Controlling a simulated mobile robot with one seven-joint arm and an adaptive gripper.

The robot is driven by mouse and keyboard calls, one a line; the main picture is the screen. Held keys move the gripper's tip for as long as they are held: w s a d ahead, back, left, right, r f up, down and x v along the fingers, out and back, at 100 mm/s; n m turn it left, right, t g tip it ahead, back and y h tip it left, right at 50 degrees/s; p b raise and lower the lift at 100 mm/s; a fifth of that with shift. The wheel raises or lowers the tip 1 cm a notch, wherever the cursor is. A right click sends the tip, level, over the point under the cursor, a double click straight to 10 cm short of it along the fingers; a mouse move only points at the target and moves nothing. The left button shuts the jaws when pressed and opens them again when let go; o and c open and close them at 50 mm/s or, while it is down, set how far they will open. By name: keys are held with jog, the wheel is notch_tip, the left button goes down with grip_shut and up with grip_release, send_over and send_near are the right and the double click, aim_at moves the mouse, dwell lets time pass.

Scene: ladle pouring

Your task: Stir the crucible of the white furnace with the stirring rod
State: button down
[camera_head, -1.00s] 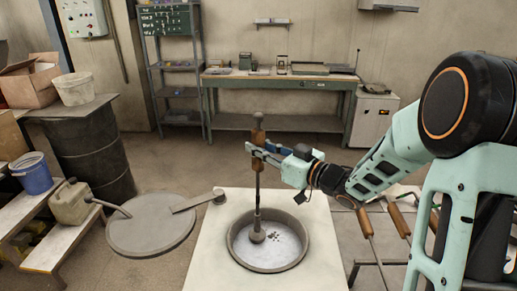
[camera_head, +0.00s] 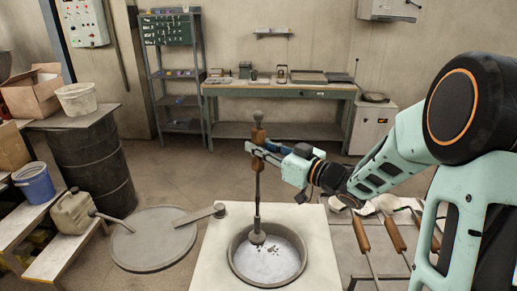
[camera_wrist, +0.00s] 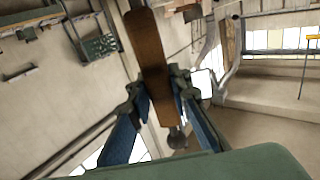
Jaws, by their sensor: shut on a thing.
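My gripper (camera_head: 259,149) is shut on the wooden handle of the stirring rod (camera_head: 258,136), which stands about upright. The brown handle (camera_wrist: 150,55) also shows between the blue fingers in the wrist view. The rod's dark shaft runs down into the crucible (camera_head: 236,268), a round grey-rimmed opening in the top of the white furnace (camera_head: 212,262). The rod's rounded lower end is inside the rim, near the far left wall. The crucible holds a pale, greyish surface with dark specks beside the rod's end. I cannot tell whether the end touches the surface or dips into it.
A round grey lid (camera_head: 150,240) with a handle lies left of the furnace. Wooden-handled tools (camera_head: 393,232) lie on a stand to the right. A fuel can (camera_head: 73,212), blue bucket (camera_head: 34,182) and dark barrel (camera_head: 92,168) stand left. A workbench (camera_head: 280,91) stands behind.

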aim_at(263, 134)
jog(key=shift+r, duration=2.1)
